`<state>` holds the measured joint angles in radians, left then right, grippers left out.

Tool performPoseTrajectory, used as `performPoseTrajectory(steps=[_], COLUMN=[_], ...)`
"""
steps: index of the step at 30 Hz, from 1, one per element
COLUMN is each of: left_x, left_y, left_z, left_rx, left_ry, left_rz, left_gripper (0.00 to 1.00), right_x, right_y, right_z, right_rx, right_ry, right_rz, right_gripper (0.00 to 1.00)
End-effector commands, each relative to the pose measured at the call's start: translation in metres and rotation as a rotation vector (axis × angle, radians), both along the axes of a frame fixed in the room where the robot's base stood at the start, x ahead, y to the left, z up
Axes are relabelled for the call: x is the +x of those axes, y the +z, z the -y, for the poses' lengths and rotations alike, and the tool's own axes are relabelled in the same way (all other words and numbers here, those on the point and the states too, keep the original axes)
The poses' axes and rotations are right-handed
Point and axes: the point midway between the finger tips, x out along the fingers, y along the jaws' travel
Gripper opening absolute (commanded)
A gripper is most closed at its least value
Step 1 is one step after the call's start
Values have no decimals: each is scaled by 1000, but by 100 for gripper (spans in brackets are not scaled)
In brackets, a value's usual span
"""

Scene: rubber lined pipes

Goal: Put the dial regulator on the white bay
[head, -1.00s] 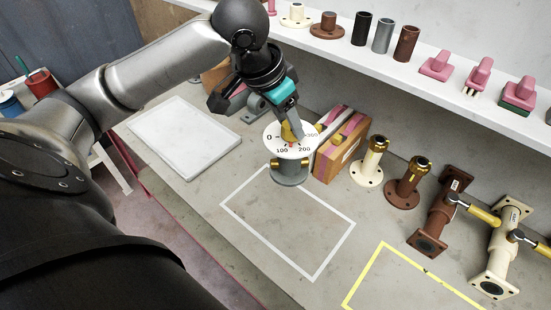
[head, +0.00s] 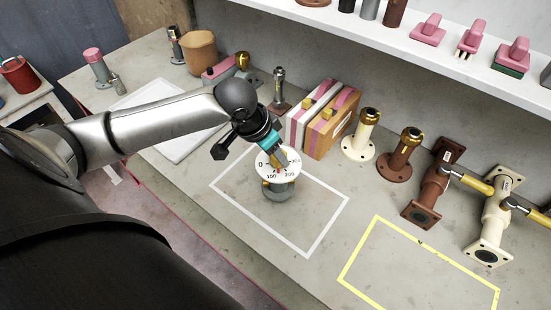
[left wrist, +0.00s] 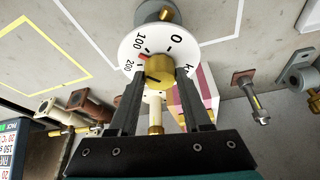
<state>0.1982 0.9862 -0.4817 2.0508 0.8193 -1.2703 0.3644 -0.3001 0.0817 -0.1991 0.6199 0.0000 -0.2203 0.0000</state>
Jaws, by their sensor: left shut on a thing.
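The dial regulator (head: 278,170) has a white numbered dial, a brass knob and a grey body with brass ports. My left gripper (head: 282,158) is shut on its brass knob from above. The left wrist view shows the knob (left wrist: 159,70) between the two fingers (left wrist: 157,85), with the dial behind it. The white bay (head: 325,228) is a white outline on the bench. In the head view the regulator's body appears within the outline's upper left part. I cannot tell whether its base touches the bench. My right gripper is not in view.
Striped pink boxes (head: 330,128) stand behind the regulator. Cream (head: 362,135) and brown (head: 402,155) flanged pipes stand to the right. A yellow outlined bay (head: 350,268) lies at the front right. The rest of the white bay is clear.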

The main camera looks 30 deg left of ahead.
Motion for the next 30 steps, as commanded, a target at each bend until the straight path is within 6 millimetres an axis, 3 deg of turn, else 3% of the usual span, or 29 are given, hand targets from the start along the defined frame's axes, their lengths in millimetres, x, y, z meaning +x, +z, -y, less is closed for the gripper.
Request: performPoseTrajectory(steps=[4,16,17,24,30], left_x=[0,1,0,0,0], left_y=[-21,-25,-26,-26,-26], left_z=[0,0,0,0,0], left_rx=[-1,-1,0,0,0], left_ry=[1,0,0,0,0], left_rz=[2,4,-1,-1,-1], left_gripper=[0,0,51,78,78], right_x=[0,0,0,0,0], right_y=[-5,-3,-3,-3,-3], right_z=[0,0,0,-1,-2], right_rx=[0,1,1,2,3], right_ry=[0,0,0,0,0], right_rz=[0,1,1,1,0], right_gripper=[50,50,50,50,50])
